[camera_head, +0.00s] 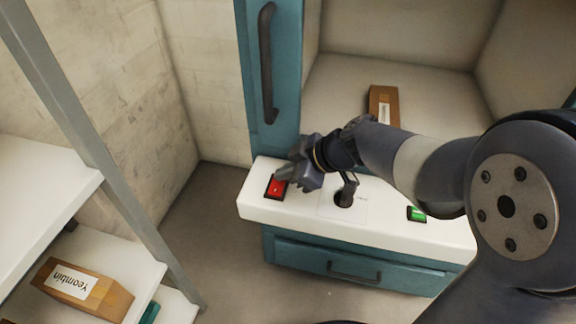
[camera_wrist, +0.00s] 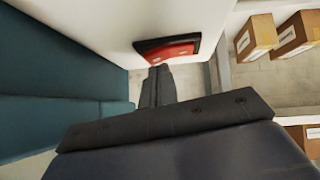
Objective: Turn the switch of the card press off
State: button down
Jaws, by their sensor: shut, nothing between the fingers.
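The card press has a white front panel (camera_head: 250,205) above a teal body. A red rocker switch (camera_head: 275,187) in a dark frame sits at the panel's left end. In the wrist view the red switch (camera_wrist: 172,50) lies just beyond my fingertips. My gripper (camera_head: 284,176) is shut and empty, with its tips at the upper right edge of the red switch. The tips seem to touch or nearly touch it; I cannot tell which. In the wrist view my closed fingers (camera_wrist: 158,75) point at the switch's lower edge. A green switch (camera_head: 416,214) sits farther right on the panel.
A dark lever (camera_head: 346,192) stands on the panel right of my gripper. A cardboard box (camera_head: 384,105) lies in the recess behind. A tall dark handle (camera_head: 267,65) is on the teal door. A shelf rack (camera_head: 90,130) with a labelled box (camera_head: 83,288) stands left.

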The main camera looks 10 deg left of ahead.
jog(key=shift+f, duration=0.15)
jog(key=shift+w+f+g+b, duration=0.15)
jog(key=shift+f+g+b, duration=0.1)
jog(key=shift+g+b, duration=0.05)
dwell(0.5)
jog(key=shift+s+r+b, duration=0.1)
jog(key=shift+s+b, duration=0.3)
jog(key=shift+s, duration=0.45)
jog(key=shift+r, duration=0.1)
